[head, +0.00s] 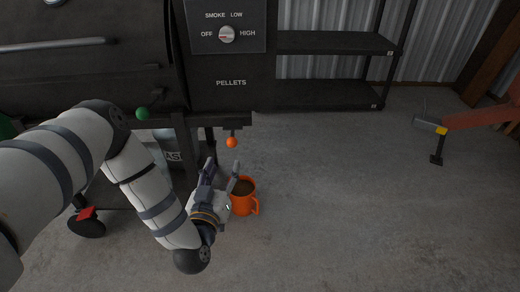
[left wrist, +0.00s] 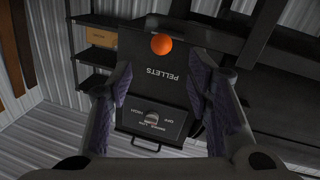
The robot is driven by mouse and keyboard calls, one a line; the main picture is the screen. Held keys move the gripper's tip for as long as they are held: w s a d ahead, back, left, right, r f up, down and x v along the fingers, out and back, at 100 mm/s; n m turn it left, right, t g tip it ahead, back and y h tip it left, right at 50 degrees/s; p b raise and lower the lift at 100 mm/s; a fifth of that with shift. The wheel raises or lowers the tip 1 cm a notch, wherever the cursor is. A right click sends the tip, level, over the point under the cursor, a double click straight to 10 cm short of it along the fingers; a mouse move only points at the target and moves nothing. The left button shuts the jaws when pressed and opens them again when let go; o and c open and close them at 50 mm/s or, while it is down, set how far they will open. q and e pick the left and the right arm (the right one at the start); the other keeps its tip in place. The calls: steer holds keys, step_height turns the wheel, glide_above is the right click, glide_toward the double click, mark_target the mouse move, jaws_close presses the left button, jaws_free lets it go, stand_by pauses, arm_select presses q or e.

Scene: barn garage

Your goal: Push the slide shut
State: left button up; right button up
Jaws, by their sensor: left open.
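An orange ball knob (head: 232,142) hangs on a short dark rod under the right end of the black grill's pellet hopper (head: 231,100). It looks like the slide's knob; the slide itself is hidden under the hopper. My left gripper (head: 223,170) is open and empty just below the knob in the head view, fingers pointing up toward it. In the left wrist view the knob (left wrist: 161,44) shows ahead, between and beyond the spread fingers (left wrist: 160,78), apart from them. My right gripper is in neither view.
A green ball knob (head: 142,113) sits on the grill's left part. A black shelf (head: 335,43) stands right of the hopper. An orange-red object (head: 485,116) is at the right edge. The floor between is clear.

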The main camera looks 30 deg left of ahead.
mark_target(231, 146)
arm_select(q)
steer(key=b+x, duration=0.1)
steer(key=x, duration=0.9)
steer(key=shift+w+a, duration=0.2)
steer(key=shift+w, duration=0.15)
jaws_close()
